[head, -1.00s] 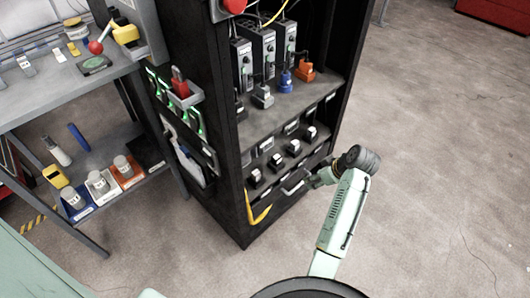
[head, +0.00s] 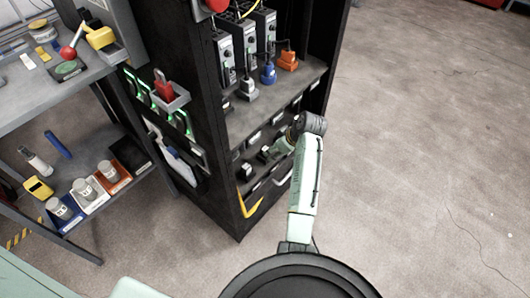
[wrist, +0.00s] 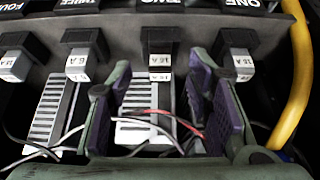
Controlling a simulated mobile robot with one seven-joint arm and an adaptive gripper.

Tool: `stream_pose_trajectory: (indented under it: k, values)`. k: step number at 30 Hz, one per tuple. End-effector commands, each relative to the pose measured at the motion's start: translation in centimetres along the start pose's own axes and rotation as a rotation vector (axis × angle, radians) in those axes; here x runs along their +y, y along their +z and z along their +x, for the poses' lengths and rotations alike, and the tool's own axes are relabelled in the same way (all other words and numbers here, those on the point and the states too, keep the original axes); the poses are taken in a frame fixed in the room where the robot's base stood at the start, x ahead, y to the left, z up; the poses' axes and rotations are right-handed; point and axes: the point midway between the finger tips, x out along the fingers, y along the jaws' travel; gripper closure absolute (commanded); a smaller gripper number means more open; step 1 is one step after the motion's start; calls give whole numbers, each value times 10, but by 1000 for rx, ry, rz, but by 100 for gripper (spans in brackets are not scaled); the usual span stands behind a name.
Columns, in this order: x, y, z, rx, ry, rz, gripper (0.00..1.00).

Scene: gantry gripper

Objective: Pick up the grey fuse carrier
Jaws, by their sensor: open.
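The carrier under label TWO (wrist: 160,64) shows between my fingers. The carrier under ONE (wrist: 236,62) is beside my right finger, and the one under THREE (wrist: 84,60) is to the left. My gripper (wrist: 161,78) is open and empty, its purple-padded fingers either side of the TWO carrier; contact cannot be told. In the head view my gripper (head: 270,152) is at the cabinet's lower row, partly hiding the carriers.
A yellow curved bar (wrist: 293,75) runs at the right of the row. Loose red and white wires (wrist: 150,113) cross below the carriers, near my fingers. The cabinet shelf (head: 290,100) with several coloured plugs is above. A workbench (head: 100,85) stands at left; floor at right is clear.

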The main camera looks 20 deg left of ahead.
Motion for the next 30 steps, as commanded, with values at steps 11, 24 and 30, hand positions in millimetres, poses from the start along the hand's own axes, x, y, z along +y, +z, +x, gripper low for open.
stream_pose_trajectory:
  k: [11, 24, 30]
  values:
    - [-1, -24, 39, -1, -1, -1, 54]
    - [0, -24, 44, -1, 0, -1, 64]
    - [0, -24, 44, -1, 0, -1, 77]
